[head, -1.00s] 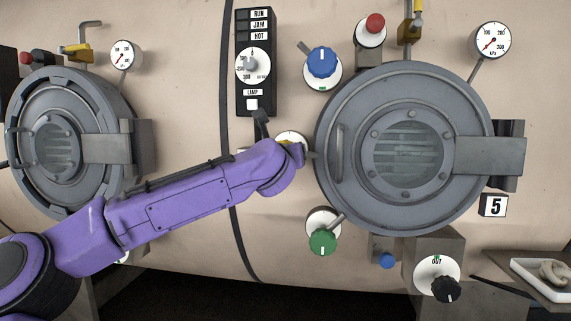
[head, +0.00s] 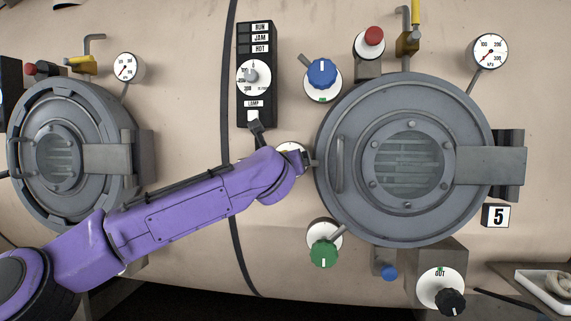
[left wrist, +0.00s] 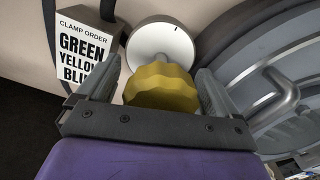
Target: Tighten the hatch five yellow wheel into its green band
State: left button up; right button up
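The yellow wheel (left wrist: 160,86) is a scalloped knob in front of a white round dial (left wrist: 163,45) with a small dark mark near its upper right edge. My left gripper (left wrist: 160,88) has a finger on each side of the wheel, with no clear gap, and looks shut on it. In the head view my left gripper (head: 303,160) reaches the left rim of hatch five (head: 345,215) and hides the wheel; only part of its white dial (head: 291,147) shows. No green band shows on the visible part of this dial. My right gripper is out of view.
A blue knob (head: 322,74) is above and a green knob (head: 323,253) below, left of the hatch. A red button (head: 373,36) and gauge (head: 490,51) sit above. A clamp order sign (left wrist: 85,48) stands left of the wheel. The hatch handle (left wrist: 270,92) is close on the right.

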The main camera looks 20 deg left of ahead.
pick_arm(q)
jog(key=shift+s+d+f, duration=0.1)
jog(key=shift+s, duration=0.05)
jog(key=b+v, duration=0.2)
jog(key=v, duration=0.8)
jog(key=shift+s, duration=0.1)
